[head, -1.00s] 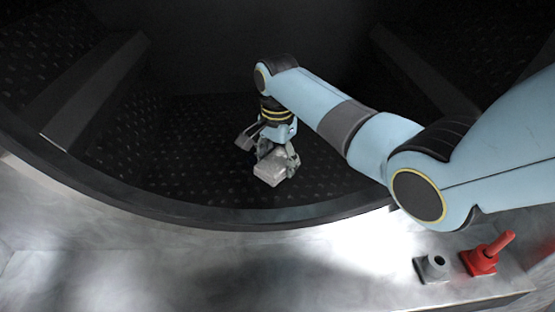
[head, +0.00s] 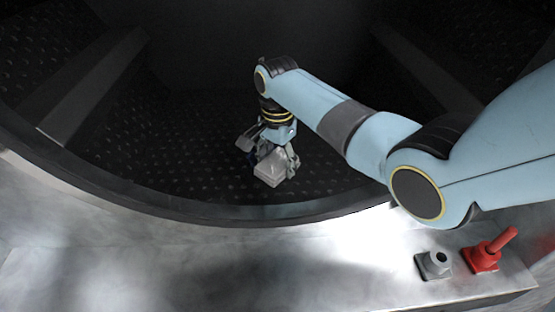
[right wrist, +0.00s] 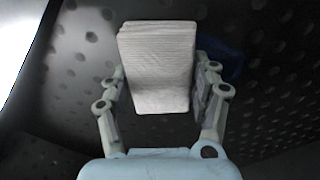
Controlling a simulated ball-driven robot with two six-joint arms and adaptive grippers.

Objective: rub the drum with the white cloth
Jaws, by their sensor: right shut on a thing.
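The white cloth (head: 270,168) is a folded, layered block held in my right gripper (head: 268,150) inside the drum. In the right wrist view the cloth (right wrist: 158,65) stands between the two fingers of the gripper (right wrist: 160,95), which is shut on it. The drum (head: 130,150) is dark, with a perforated wall that also shows in the right wrist view (right wrist: 265,110). The cloth is close to the lower drum wall; I cannot tell whether it touches. My left gripper is not in view.
The drum's dark front rim (head: 200,213) curves below the gripper. Raised ribs (head: 95,88) stand at both sides of the drum. Outside, a metal ledge (head: 350,265) carries a grey fitting (head: 434,265) and a red one (head: 487,252). A dark blue thing (right wrist: 222,60) lies behind the gripper.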

